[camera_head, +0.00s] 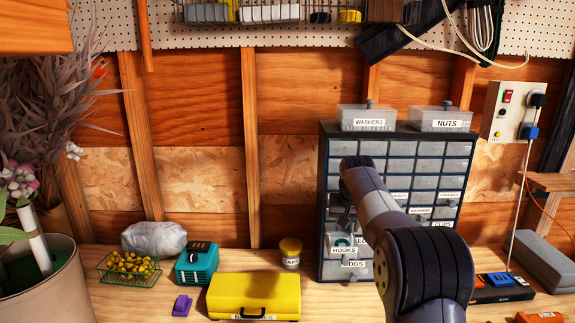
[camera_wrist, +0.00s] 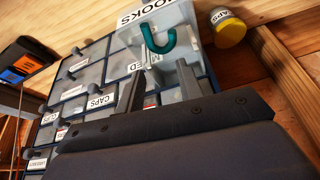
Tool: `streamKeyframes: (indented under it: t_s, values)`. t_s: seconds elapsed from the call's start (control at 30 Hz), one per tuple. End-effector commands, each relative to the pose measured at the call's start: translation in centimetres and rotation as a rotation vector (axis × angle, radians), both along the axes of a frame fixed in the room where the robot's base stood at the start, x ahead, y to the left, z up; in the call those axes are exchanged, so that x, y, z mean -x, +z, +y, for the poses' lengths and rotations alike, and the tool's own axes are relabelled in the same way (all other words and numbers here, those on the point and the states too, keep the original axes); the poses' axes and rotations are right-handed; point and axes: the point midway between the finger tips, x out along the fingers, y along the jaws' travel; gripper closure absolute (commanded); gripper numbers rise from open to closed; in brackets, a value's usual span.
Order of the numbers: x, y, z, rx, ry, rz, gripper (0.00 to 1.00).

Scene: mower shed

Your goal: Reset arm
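My gripper (camera_head: 345,222) is in front of the lower left part of the dark blue drawer cabinet (camera_head: 324,185), above the drawer labelled HOOKS (camera_head: 344,251). That drawer looks pulled out, and a teal hook (camera_head: 343,241) shows in it. In the wrist view the fingers of my gripper (camera_wrist: 160,90) stand apart, with nothing seen clamped between them. The HOOKS drawer (camera_wrist: 185,18) and the teal hook (camera_wrist: 157,42) lie just beyond the fingers. Whether a fingertip touches the drawer is unclear.
A yellow-lidded jar (camera_head: 290,254), yellow toolbox (camera_head: 254,296), teal box (camera_head: 197,263), purple item (camera_head: 182,304) and wire basket (camera_head: 130,268) stand on the bench left of the cabinet. Clear bins labelled WASHERS (camera_head: 366,117) and NUTS (camera_head: 440,118) sit on top. A power box (camera_head: 507,112) hangs right.

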Motion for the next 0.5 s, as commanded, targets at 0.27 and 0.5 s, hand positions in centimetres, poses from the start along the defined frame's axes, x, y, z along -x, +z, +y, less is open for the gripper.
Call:
streamKeyframes:
  t_s: [0.27, 0.5]
  values:
    - [0.89, 0.36, 0.01, 0.0, 0.0, 0.0, 0.65]
    - [0.9, 0.4, 0.01, 0.0, 0.0, -0.001, 0.65]
